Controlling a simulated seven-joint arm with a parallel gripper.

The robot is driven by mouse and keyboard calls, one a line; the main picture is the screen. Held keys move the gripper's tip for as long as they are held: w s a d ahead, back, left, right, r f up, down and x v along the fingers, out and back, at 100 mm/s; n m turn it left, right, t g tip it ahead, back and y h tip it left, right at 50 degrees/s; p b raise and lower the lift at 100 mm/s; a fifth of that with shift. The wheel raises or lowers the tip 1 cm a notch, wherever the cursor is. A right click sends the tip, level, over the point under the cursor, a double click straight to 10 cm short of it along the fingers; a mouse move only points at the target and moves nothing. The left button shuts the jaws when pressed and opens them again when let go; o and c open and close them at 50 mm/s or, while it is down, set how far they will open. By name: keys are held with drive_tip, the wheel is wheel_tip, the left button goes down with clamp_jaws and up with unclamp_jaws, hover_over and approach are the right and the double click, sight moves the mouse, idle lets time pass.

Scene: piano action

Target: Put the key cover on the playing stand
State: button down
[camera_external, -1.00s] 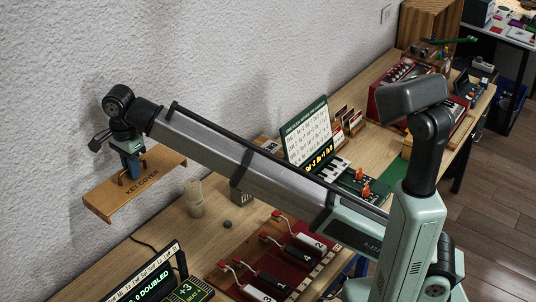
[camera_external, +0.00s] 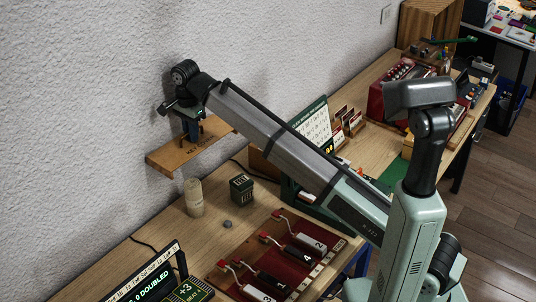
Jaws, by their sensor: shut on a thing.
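The key cover (camera_external: 168,158) is a flat wooden board with dark lettering on top, in the external view at left. My gripper (camera_external: 192,136) is shut on its middle from above and holds it in the air near the wall, roughly level. The far right end of the board passes behind my arm. I cannot tell for sure which thing is the playing stand. A green-edged upright panel with a printed sheet (camera_external: 318,120) stands at the back of the bench, and my arm hides most of what lies in front of it.
A cream cylinder (camera_external: 194,198), a dark green cube (camera_external: 242,188) and a small grey knob (camera_external: 227,224) stand on the bench below the cover. A red tray with numbered blocks (camera_external: 272,262) lies at the front. A green-lit display (camera_external: 150,282) stands at lower left.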

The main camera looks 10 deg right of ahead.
drive_tip(key=w+d, duration=0.3)
drive_tip(key=w+d+f, duration=0.1)
drive_tip(key=w+d, duration=0.2)
drive_tip(key=d, duration=0.1)
drive_tip(key=w+d+f, duration=0.1)
drive_tip(key=w+d, duration=0.2)
drive_tip(key=shift+w+d, duration=0.2)
drive_tip(key=shift+w, duration=0.05)
drive_tip(key=w+d+f+m, duration=0.15)
drive_tip(key=w+d, duration=0.45)
drive_tip(key=d, duration=0.8)
drive_tip(key=w+d+f, duration=0.2)
drive_tip(key=w+d, duration=0.3)
drive_tip(key=d, duration=0.9)
drive_tip(key=w+d+f+m, duration=0.1)
drive_tip(key=w+d, duration=0.5)
drive_tip(key=d, duration=0.8)
drive_tip(key=s+d+f+n, duration=0.3)
drive_tip(key=d+f, duration=1.1)
drive_tip(key=shift+w+d+f, duration=0.1)
drive_tip(key=shift+f, duration=2)
drive_tip(key=shift+w+d+f, duration=0.1)
drive_tip(key=shift+f, duration=1.95)
drive_tip(key=shift+f, duration=0.15)
drive_tip(key=c, duration=1.1)
unclamp_jaws()
wheel_tip(320, 180, up, 12)
drive_tip(key=shift+r, duration=0.15)
